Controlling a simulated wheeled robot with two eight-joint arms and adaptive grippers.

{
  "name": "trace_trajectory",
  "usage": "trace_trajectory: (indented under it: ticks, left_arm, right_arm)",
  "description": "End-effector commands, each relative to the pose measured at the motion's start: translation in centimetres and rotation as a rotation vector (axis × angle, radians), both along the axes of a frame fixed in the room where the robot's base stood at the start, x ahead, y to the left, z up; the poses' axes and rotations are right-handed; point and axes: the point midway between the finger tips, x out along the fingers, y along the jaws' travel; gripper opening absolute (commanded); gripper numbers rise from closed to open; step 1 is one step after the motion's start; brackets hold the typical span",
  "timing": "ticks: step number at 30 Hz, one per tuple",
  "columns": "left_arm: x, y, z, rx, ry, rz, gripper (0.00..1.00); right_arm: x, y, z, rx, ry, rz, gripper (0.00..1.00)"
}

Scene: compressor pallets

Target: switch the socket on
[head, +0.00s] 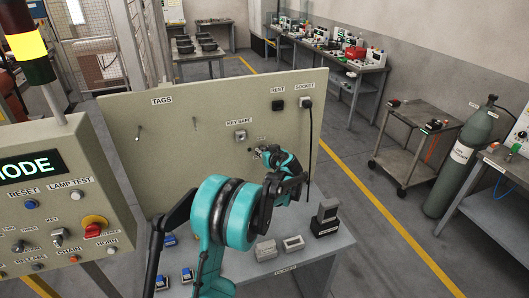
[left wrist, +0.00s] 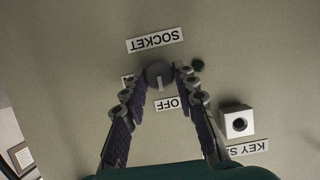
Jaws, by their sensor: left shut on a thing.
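The socket switch is a round dark knob (left wrist: 158,75) with a pale pointer line, on the beige board under the upside-down SOCKET label (left wrist: 155,39) in the left wrist view. The pointer line lies toward the OFF label (left wrist: 169,103). Another label left of the knob is mostly hidden by a finger. My left gripper (left wrist: 160,79) is shut on the knob, one finger on each side. In the head view my left gripper (head: 259,153) is at the board, below the key safe, and hides most of the knob. My right gripper is not in view.
A small dark green lamp (left wrist: 198,65) sits just right of the fingers. The key safe (left wrist: 237,122) sticks out nearby. A socket with a plug and black cable (head: 305,102) is at the board's upper right. A grey bench (head: 327,242) with several blocks stands below.

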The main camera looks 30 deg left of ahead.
Motion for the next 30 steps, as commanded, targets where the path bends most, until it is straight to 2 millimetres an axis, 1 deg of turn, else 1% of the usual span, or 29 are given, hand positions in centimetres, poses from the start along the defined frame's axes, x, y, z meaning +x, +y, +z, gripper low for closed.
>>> trace_trajectory:
  ticks: [5,11,30]
  left_arm:
    - [0.1,-0.1,0.0,0.041,0.048,0.0,0.0]
    - [0.2,-0.2,-0.1,0.131,0.154,0.0,0.0]
    - [0.6,-0.5,-0.5,0.524,0.612,-0.001,0.0]
  right_arm:
    - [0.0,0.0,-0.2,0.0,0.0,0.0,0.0]
    - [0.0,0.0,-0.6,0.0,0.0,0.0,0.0]
    - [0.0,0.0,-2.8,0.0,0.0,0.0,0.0]
